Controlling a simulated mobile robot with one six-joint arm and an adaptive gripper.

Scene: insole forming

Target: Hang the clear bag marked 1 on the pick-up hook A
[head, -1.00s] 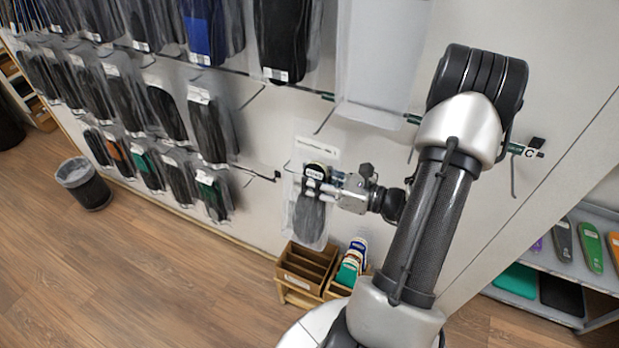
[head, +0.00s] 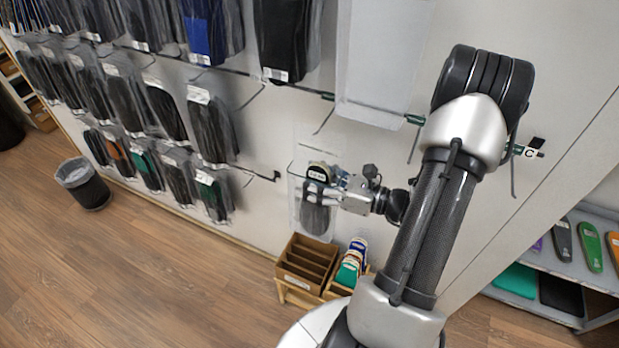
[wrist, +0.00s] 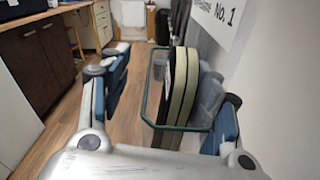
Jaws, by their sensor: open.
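The clear bag marked 1 (head: 315,222) hangs upright close to the wall panel, with dark insoles inside and a faint pale header. The wrist view shows its "No. 1" header (wrist: 222,22) at upper right and the insoles (wrist: 180,88) on edge. My gripper (head: 318,187) is open at the bag's front. In the wrist view, its two fingers stand apart on either side of the insoles. A hook wire, apparently hook A (head: 322,122), comes down to the bag's top edge. Its letter is unreadable, and I cannot tell whether the wire passes through the bag's hole.
Other hooks stand to the right, including the one marked C (head: 530,152). A large clear sleeve (head: 378,60) hangs above. Packed bags on pegs fill the left wall. A brown compartment box (head: 303,262) stands below the bag. A bin (head: 82,183) stands on the floor.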

